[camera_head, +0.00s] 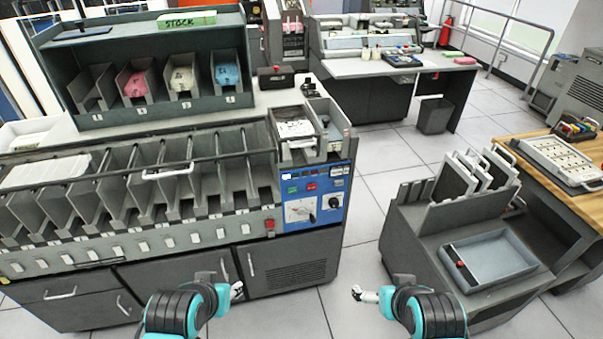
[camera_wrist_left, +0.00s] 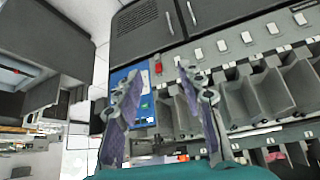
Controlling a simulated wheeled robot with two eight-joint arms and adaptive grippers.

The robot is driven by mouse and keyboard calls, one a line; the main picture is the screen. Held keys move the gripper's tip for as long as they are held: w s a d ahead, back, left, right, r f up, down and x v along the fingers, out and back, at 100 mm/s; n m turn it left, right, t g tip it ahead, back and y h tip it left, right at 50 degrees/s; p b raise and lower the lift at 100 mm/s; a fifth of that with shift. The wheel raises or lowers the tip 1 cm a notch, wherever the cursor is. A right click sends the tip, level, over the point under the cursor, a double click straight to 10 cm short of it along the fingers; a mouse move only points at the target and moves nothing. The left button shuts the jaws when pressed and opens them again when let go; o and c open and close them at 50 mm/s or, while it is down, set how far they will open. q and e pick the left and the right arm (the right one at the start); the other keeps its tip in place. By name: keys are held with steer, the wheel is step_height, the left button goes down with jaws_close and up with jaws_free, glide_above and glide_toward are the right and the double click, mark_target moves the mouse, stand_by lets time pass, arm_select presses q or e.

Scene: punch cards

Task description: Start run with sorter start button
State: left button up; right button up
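The sorter (camera_head: 150,262) is a long grey machine with a row of card pockets on the left. Its blue control panel (camera_head: 329,190) is at the right end of the front, with a small green button (camera_head: 292,189), a red button (camera_head: 311,186) and dials; button labels are too small to read. The panel also shows in the left wrist view (camera_wrist_left: 145,103), partly behind a finger. My left gripper (camera_head: 238,290) is in front of the sorter, apart from the panel; the left wrist view shows it open and empty (camera_wrist_left: 158,70). My right gripper (camera_head: 357,293) is over the floor, right of the sorter; its opening is unclear.
A red switch (camera_head: 269,224) sits on the sorter front left of the panel. A grey cart (camera_head: 420,235) with a tray (camera_head: 490,285) stands at the right, beside a wooden table (camera_head: 530,150). Open tiled floor (camera_head: 375,175) lies between sorter and cart.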

stand_by(0.4)
arm_select(q)
jaws_close()
steer(key=shift+w, duration=0.1)
stand_by(1.1)
